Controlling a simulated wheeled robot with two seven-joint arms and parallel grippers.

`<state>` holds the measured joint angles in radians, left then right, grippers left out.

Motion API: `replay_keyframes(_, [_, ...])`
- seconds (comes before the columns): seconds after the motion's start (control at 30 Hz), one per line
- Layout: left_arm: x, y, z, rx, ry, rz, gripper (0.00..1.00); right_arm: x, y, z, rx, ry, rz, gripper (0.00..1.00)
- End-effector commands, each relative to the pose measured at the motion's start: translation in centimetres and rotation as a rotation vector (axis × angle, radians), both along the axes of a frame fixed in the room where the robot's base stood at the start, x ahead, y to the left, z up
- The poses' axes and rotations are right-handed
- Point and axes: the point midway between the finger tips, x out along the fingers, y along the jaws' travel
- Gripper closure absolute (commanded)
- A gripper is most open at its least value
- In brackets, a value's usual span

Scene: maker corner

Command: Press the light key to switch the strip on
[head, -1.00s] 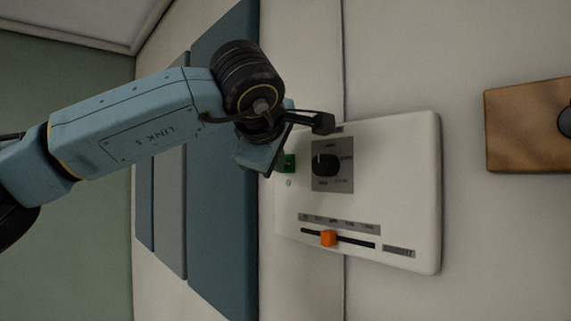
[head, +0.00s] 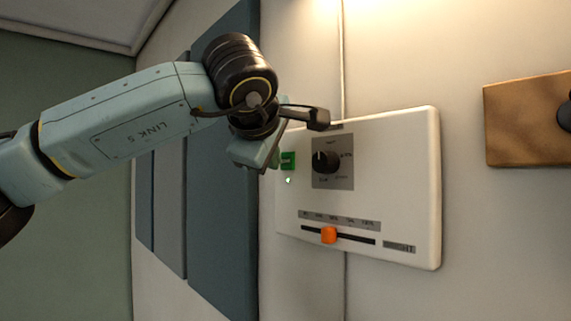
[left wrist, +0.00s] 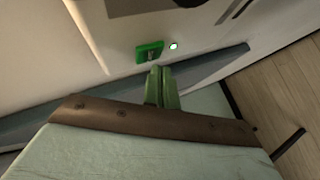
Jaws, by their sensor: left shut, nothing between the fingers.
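The light key is a green key (head: 288,160) on the left part of a white control panel (head: 400,190) on the wall. It also shows in the left wrist view (left wrist: 149,52), with a small lit green lamp (left wrist: 173,45) beside it. My left gripper (left wrist: 160,72) is shut and empty. Its green fingertips are close to the key, and a small gap seems to show between them. In the head view the fingers are mostly hidden behind my own wrist. Warm light shines on the wall above the panel. My right gripper is not in view.
The panel also carries a black rotary knob (head: 326,160) and an orange slider (head: 329,235). A wooden block (head: 520,120) with a dark round part is on the wall at the right. Blue-grey panels (head: 222,220) are on the left.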

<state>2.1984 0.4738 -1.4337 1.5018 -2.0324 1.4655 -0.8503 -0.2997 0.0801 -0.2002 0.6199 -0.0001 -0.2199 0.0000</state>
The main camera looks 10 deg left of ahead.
Motion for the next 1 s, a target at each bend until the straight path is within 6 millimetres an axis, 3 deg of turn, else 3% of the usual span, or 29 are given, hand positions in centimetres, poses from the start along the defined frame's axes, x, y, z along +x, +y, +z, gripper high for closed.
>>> replay_keyframes(0.17, [-0.3,0.3,0.0,-0.001,-0.002,0.0,1.0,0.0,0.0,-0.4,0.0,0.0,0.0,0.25])
replay_keyframes(0.7, [-4.4,3.4,-0.1,-0.002,-0.001,0.001,1.0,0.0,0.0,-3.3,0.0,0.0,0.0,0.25])
replay_keyframes(1.0, [-4.8,3.7,0.0,-0.001,-0.001,-0.001,1.0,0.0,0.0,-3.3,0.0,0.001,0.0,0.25])
